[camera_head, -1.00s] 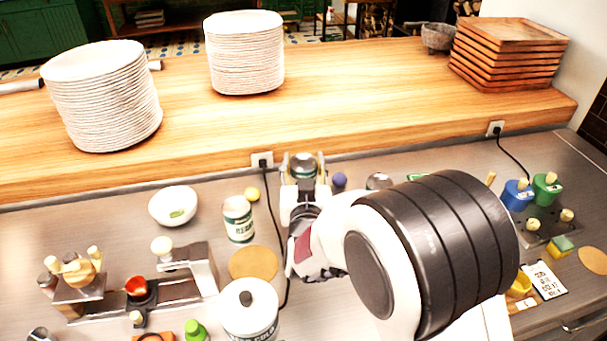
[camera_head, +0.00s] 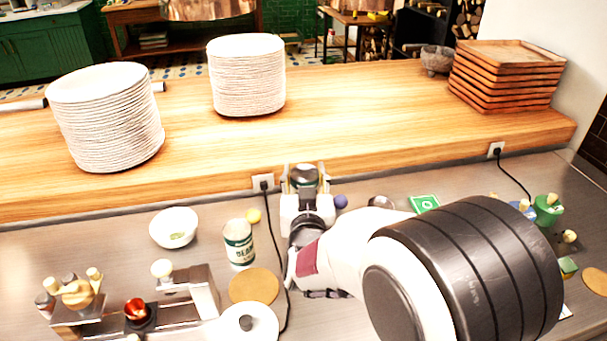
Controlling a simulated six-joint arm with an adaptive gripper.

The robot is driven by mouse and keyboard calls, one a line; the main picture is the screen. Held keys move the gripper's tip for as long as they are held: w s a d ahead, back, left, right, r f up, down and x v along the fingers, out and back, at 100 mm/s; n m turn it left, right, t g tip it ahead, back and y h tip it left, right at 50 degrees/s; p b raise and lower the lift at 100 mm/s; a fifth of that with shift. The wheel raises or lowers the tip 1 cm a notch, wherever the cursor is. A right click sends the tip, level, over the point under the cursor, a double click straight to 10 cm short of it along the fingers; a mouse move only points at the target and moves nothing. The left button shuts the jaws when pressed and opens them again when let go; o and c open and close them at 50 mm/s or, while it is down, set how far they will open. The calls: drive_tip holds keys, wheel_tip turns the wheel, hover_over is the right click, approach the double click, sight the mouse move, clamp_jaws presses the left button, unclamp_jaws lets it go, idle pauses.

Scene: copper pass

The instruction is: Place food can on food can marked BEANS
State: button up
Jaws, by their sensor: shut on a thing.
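The food can marked BEANS (camera_head: 239,243) stands upright on the grey counter, left of my gripper, its label facing the camera. My gripper (camera_head: 305,174) is shut on another food can (camera_head: 304,176), with a finger on either side of it. Only the can's metal top and a dark green band show; my gripper and wrist hide the rest. The held can is to the right of and behind the BEANS can in the picture, apart from it, near the foot of the wooden ledge.
A round tan disc (camera_head: 254,286) and a white lidded pot (camera_head: 246,325) are in front. A black cable (camera_head: 284,290) runs between the disc and my arm. Plate stacks (camera_head: 247,75) stand on the ledge (camera_head: 350,110).

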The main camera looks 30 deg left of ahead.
drive_tip(key=shift+r, duration=0.15)
drive_tip(key=s+a+r+n+g+y, duration=0.2)
drive_tip(key=s+a+r, duration=0.2)
drive_tip(key=s, duration=0.3)
drive_tip(key=s+a+r+n+g+y, duration=0.2)
drive_tip(key=s+a+r+g+y, duration=0.1)
drive_tip(key=s+r, duration=0.3)
drive_tip(key=shift+s+a+n, duration=0.4)
drive_tip(key=shift+s+a, duration=0.25)
drive_tip(key=shift+a, duration=0.2)
wheel_tip(320, 180, down, 6)
drive_tip(key=shift+f, duration=0.1)
drive_tip(key=shift+f, duration=1.85)
